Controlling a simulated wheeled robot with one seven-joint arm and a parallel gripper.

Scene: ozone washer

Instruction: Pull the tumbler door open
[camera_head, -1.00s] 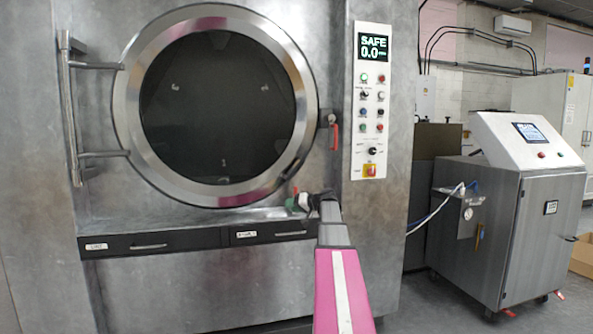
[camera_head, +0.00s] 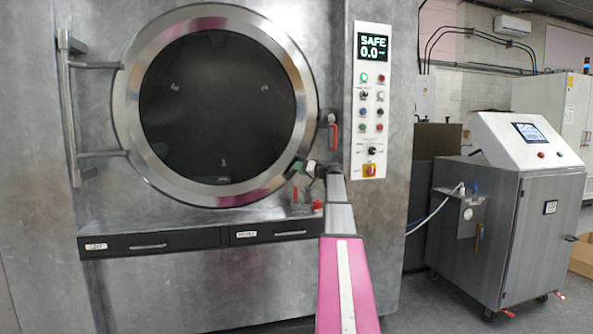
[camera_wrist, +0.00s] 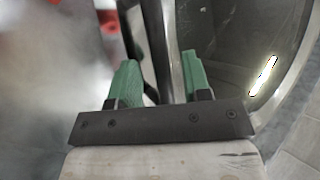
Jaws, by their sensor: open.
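The tumbler door (camera_head: 125,115) is a round steel ring with dark glass, closed flat against the machine's front, with its hinge bars at the left. My gripper (camera_head: 302,166) is at the lower right of the door ring. In the wrist view, my gripper (camera_wrist: 158,78) has its two green fingers apart. A slim upright metal bar (camera_wrist: 153,45), apparently the door's handle, appears between the fingers, nearer the left one. Whether the fingers touch it cannot be told. The door's rim and glass (camera_wrist: 230,45) show to the right.
A red-handled latch (camera_head: 334,135) sits right of the door, left of the control panel (camera_head: 370,100) reading SAFE 0.0. A red part (camera_head: 318,206) and drawers (camera_head: 150,242) lie below. A wheeled cabinet (camera_head: 520,225) stands at the right.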

